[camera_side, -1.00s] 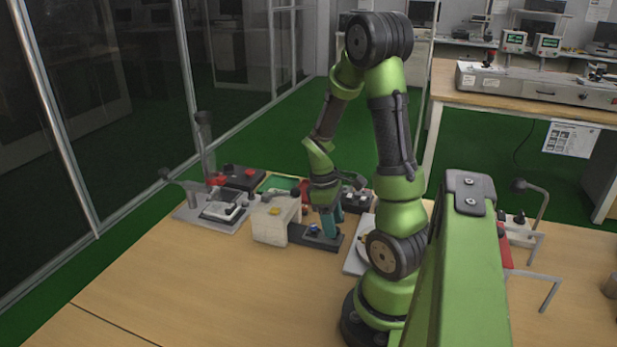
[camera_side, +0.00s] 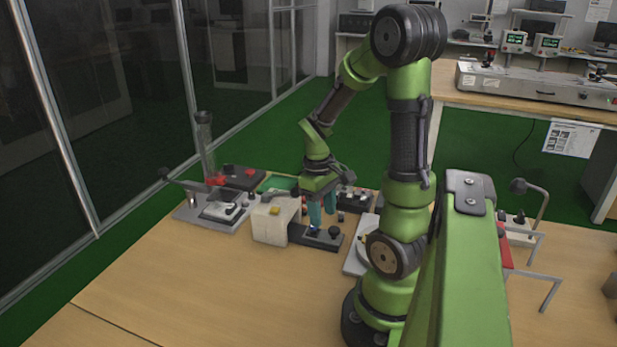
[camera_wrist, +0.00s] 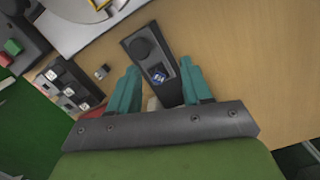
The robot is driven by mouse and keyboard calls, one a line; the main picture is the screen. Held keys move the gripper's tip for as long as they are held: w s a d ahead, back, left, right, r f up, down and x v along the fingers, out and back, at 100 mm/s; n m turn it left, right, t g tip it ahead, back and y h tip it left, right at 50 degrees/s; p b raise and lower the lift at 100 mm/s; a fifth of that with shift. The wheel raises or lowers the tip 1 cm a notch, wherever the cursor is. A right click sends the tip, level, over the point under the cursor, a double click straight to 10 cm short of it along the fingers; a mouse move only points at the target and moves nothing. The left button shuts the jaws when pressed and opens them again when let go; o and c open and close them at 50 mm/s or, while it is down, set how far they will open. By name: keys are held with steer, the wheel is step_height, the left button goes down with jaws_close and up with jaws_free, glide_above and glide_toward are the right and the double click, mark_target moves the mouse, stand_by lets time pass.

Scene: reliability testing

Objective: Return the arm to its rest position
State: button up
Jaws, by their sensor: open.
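My gripper (camera_side: 321,213) is above the dark fixture (camera_side: 322,238) on the wooden table, with its teal fingers pointing down. In the wrist view the two teal fingers (camera_wrist: 158,85) stand apart, with nothing held between them. The dark fixture (camera_wrist: 146,46) lies beyond and between the fingertips there, showing a round black knob and a small blue part (camera_wrist: 159,74) in a recess. My arm is bent, with its elbow high above the table. Any clearance between fingertips and fixture is hard to judge from the side.
A grey fixture (camera_side: 212,210) with a clear upright tube is farther left. A white plate (camera_side: 358,258) lies to the right. The table's front left (camera_side: 190,290) is clear.

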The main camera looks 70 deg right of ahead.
steer(key=w+a+r+t+y, duration=0.1)
steer(key=a+r+t, duration=0.3)
steer(key=a+r, duration=0.4)
steer(key=w+a+r+t, duration=0.4)
steer(key=a+r, duration=0.3)
steer(key=a, duration=0.6)
steer(key=shift+a+r+y, duration=0.25)
steer(key=shift+r+y, duration=0.15)
